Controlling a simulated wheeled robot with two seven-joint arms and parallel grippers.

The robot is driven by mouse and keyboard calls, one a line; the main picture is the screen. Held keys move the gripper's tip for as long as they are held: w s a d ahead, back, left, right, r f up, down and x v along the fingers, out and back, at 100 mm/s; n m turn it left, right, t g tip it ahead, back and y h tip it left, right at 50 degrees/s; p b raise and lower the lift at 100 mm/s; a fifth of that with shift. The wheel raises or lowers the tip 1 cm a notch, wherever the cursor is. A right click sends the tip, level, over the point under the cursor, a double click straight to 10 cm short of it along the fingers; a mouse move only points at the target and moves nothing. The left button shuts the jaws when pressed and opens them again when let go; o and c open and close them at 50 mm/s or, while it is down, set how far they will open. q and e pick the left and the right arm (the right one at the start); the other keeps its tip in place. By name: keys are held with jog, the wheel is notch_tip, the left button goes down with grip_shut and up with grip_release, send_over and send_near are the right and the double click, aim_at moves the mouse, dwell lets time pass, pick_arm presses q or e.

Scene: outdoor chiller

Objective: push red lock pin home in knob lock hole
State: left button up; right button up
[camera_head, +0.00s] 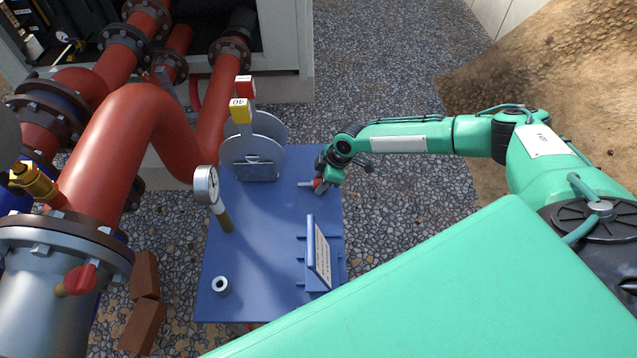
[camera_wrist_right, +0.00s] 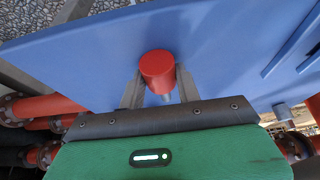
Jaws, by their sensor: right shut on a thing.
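My right gripper (camera_head: 322,183) is shut on the red lock pin (camera_head: 318,184) near the right edge of the blue table. In the right wrist view, the pin's round red head (camera_wrist_right: 158,68) sits between the two grey fingers of the gripper (camera_wrist_right: 159,88), with a short piece of metal shank below it. I cannot make out the lock hole in either view. A red knob (camera_head: 82,278) sits on the silver pipe body at the lower left, far from the right gripper. My left gripper is not in view.
The blue table (camera_head: 270,275) carries a pressure gauge (camera_head: 206,185), two upright discs (camera_head: 250,150) with yellow and red tags, a small ring (camera_head: 221,286) and a sign stand (camera_head: 318,255). Red pipes (camera_head: 130,110) fill the left. The table's centre is clear.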

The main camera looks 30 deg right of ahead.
notch_tip(320, 180, up, 20)
jog(key=b, duration=0.4)
